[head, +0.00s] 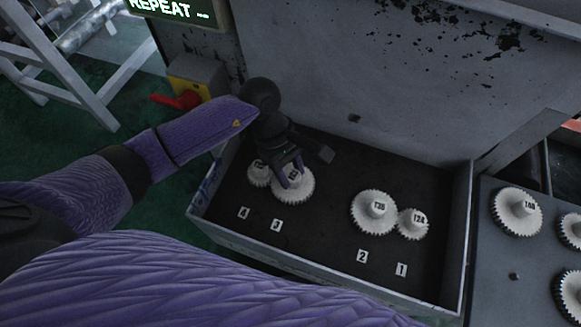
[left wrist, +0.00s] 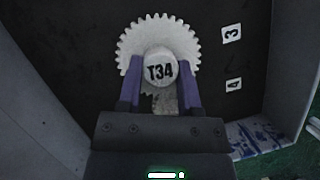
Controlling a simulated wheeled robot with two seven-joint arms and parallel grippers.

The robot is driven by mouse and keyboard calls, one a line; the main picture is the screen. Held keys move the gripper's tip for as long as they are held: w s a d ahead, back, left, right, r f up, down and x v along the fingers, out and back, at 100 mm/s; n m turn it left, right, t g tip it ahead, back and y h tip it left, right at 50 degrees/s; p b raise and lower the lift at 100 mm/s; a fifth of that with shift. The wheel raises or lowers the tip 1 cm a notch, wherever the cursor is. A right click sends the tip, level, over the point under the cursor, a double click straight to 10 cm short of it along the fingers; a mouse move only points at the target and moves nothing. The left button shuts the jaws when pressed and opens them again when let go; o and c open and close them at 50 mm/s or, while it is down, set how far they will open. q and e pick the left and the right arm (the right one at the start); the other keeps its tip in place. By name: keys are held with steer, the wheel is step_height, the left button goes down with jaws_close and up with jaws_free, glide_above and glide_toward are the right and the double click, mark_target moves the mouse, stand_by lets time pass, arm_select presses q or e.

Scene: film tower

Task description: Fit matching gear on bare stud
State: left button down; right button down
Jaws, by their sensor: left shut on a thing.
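My left gripper (head: 290,175) is shut on the hub of a white gear (head: 293,187), above the label 3 in the tray. In the left wrist view this gear (left wrist: 150,35) reads T34 and sits between the purple fingers. I cannot tell whether it is seated on a stud or held just above the tray floor. A smaller white gear (head: 257,174) stands close to its left by label 4, partly hidden by the gripper. At the right of the tray, a larger gear (head: 368,214) and a smaller gear (head: 412,229) stand side by side, by labels 2 and 1. My right gripper is not in view.
The dark tray (head: 415,281) has raised walls and a tall scuffed metal panel (head: 350,75) behind it. More white gears, one of them here (head: 517,211), lie on a grey surface at right. A red-handled switch (head: 188,98) is at left. The tray's middle is clear.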

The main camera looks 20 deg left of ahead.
arm_select(q)
steer(key=shift+f, duration=0.25)
steer(key=shift+c, duration=1)
jaws_free()
